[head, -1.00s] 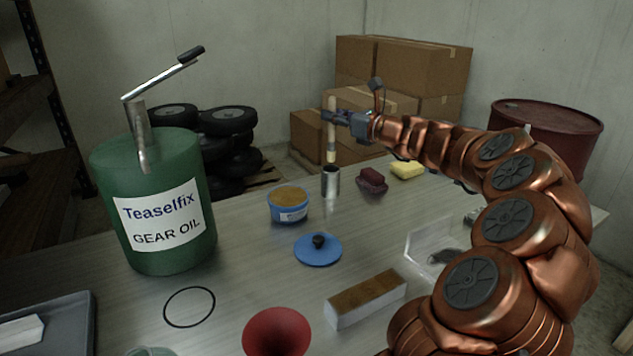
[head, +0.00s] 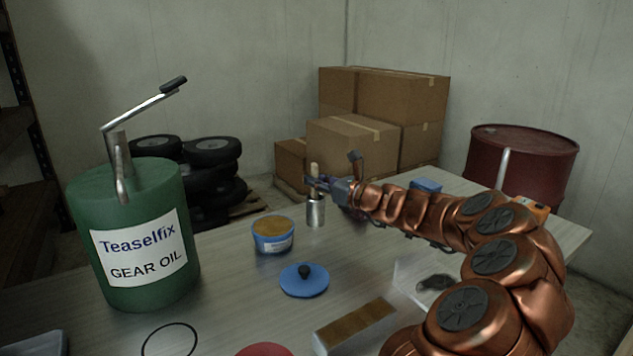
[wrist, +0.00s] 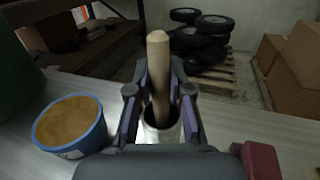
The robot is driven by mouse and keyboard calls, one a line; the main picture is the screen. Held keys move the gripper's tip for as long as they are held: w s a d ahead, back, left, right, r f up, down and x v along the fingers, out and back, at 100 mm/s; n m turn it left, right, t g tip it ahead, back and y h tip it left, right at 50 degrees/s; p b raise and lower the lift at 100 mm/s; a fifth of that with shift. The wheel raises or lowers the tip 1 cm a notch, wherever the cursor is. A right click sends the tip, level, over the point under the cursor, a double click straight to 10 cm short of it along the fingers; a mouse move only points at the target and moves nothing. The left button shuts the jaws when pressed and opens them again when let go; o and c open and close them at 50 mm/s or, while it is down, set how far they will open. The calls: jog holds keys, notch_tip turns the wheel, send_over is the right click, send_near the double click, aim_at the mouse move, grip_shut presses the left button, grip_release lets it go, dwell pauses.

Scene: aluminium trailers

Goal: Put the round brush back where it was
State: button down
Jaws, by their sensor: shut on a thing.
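The round brush (wrist: 158,75) shows as a pale wooden handle standing nearly upright between my gripper's fingers. Its lower end is inside the metal cup (head: 316,212), and the bristles are hidden there. My gripper (head: 318,183) is shut on the handle just above the cup's rim. In the wrist view my gripper (wrist: 158,100) has a finger on each side of the handle, and the cup (wrist: 160,130) opens below it. I cannot tell whether the brush touches the cup's bottom.
A blue tub of brown grease (head: 273,236) stands left of the cup, with its blue lid (head: 304,280) in front. A dark red block (wrist: 262,160) lies close to the right in the wrist view. The green gear oil drum (head: 135,235) stands at the left.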

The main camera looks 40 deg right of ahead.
jog(key=c, duration=1.1)
grip_release()
jog(key=shift+o, duration=0.2)
jog(key=shift+s+d+r, duration=0.1)
jog(key=shift+s, duration=0.05)
jog(key=v, duration=1.1)
jog(key=shift+s, duration=0.4)
